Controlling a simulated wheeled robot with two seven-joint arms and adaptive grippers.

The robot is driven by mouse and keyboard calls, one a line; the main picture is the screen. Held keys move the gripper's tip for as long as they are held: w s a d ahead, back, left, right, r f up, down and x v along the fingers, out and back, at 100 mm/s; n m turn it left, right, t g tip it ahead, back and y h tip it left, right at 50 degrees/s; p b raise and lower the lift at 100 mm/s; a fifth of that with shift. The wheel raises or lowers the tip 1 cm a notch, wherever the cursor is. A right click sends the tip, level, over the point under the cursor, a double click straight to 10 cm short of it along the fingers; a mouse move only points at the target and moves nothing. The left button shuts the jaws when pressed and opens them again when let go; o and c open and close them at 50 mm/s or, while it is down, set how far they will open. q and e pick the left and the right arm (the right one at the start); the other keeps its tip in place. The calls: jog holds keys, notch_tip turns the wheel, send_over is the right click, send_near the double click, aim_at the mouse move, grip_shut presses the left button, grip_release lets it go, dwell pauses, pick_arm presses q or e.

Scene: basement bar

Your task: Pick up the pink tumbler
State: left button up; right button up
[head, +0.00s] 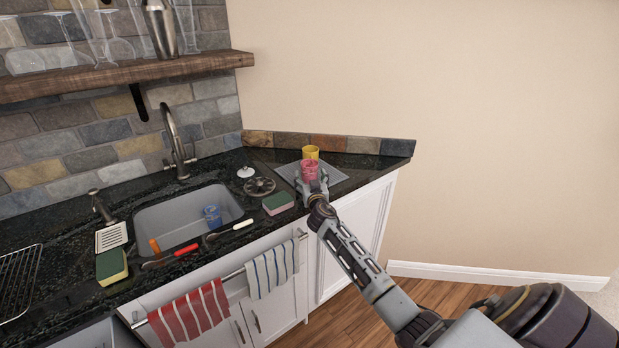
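The pink tumbler (309,168) stands on a grey mat (338,177) at the right end of the dark counter. A yellow tumbler (311,152) is right behind it. My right gripper (311,183) is at the near side of the pink tumbler and overlaps its lower part in the picture. Its fingers are small and partly merge with the tumbler, so I cannot tell if they are open or closed on it. My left gripper does not show.
A green and pink sponge (278,203) and a dark round strainer (259,187) are near the mat. A wooden shelf (130,75) with glasses hangs above. The wall is bare at right.

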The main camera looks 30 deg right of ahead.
jog(key=c, duration=1.1)
jog(key=shift+r, duration=0.2)
jog(key=shift+r, duration=0.55)
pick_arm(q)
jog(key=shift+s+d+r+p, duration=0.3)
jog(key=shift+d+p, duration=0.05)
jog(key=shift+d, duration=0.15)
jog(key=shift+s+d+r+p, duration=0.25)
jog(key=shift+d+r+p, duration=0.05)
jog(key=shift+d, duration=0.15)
pick_arm(e)
notch_tip(320, 180, up, 9)
jog(key=shift+f, duration=0.2)
